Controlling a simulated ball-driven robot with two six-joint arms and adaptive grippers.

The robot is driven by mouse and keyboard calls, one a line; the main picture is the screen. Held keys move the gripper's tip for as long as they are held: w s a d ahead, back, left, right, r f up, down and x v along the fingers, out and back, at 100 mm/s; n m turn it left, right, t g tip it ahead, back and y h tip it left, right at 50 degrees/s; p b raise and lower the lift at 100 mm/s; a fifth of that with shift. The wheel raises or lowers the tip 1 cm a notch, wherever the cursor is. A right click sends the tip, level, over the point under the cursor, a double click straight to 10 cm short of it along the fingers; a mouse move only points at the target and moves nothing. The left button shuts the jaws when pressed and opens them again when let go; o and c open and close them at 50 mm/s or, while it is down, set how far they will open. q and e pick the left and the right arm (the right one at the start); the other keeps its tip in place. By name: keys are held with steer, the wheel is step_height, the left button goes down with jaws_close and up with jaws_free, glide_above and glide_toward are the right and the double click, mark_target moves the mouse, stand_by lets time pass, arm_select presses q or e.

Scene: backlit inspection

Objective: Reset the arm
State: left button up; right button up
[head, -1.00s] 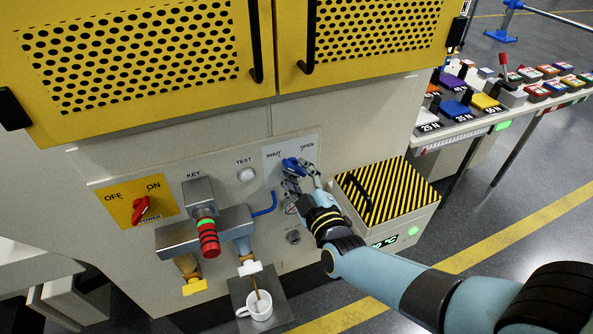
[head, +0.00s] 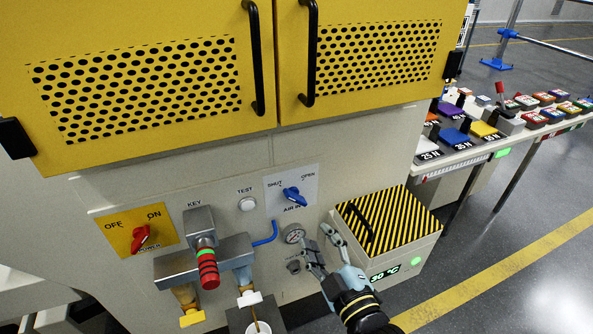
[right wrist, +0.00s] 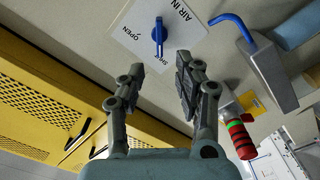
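My right gripper (head: 318,248) is below and right of the blue air valve knob (head: 293,196), in front of the lower machine panel near the pressure gauge (head: 293,233). Its fingers are spread with nothing between them. In the right wrist view the open fingers (right wrist: 152,78) point toward the panel, and the blue knob (right wrist: 159,35) stands apart, beyond the fingertips. The knob's handle slants on its white SHUT/OPEN plate (head: 304,181). My left gripper does not show.
Left are the grey key block (head: 199,219) with a red-green striped handle (head: 208,270), blue pipe and red power switch (head: 140,238). Yellow doors (head: 140,80) overhang above.

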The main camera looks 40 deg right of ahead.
steer(key=s+f+g+y+b, duration=0.1)
steer(key=s+f+g+b, duration=0.3)
steer(key=f, duration=0.6)
steer(key=s+d+f+g+y+b, duration=0.1)
steer(key=s+f+b, duration=0.3)
steer(key=f, duration=0.7)
steer(key=s+f+g+y+b, duration=0.1)
steer(key=s+f+g+b, duration=0.2)
steer(key=s+f, duration=0.5)
steer(key=s+d+f+m+g+b, duration=0.1)
steer(key=s+f+m+g, duration=0.2)
steer(key=s+f, duration=0.3)
steer(key=s+d+f+m+g, duration=0.1)
steer(key=s+f+m+g, duration=0.2)
steer(key=s, duration=1)
step_height(320, 180, down, 4)
steer(key=g, duration=0.2)
steer(key=shift+s+f+g+b, duration=0.2)
steer(key=shift+s+g+b, duration=0.1)
steer(key=shift+g+b, duration=0.1)
